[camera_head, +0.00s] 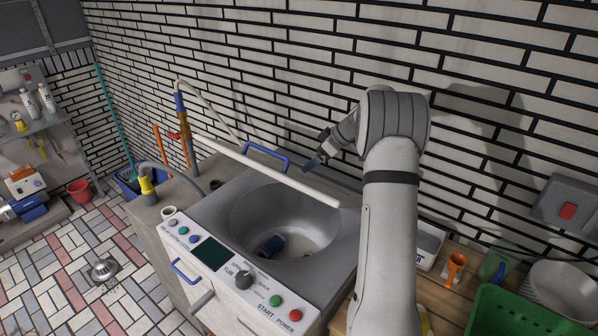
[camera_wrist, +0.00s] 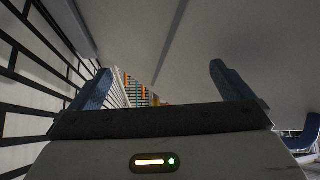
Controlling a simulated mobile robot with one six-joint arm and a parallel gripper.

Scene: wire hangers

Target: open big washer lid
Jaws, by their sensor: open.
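The big washer (camera_head: 300,293) stands in the middle of the head view, its round grey tub open to view. A long white bar (camera_head: 265,172) slants across the back of the tub opening; it looks like the lid raised and seen nearly edge-on. A blue handle (camera_head: 266,156) shows just behind this bar. My gripper (camera_head: 312,164) is behind the bar, to the right of the blue handle, pointing down and left. In the wrist view my gripper (camera_wrist: 162,85) is open with nothing between its blue fingers. A broad pale grey surface fills the view beyond them.
The tiled wall (camera_head: 470,100) is close behind the washer and my arm. A wooden counter (camera_head: 445,290) at the right holds a green crate (camera_head: 500,312) and an orange cup (camera_head: 455,268). A hose stand (camera_head: 183,120) rises at the washer's left. Some dark and blue items lie in the tub.

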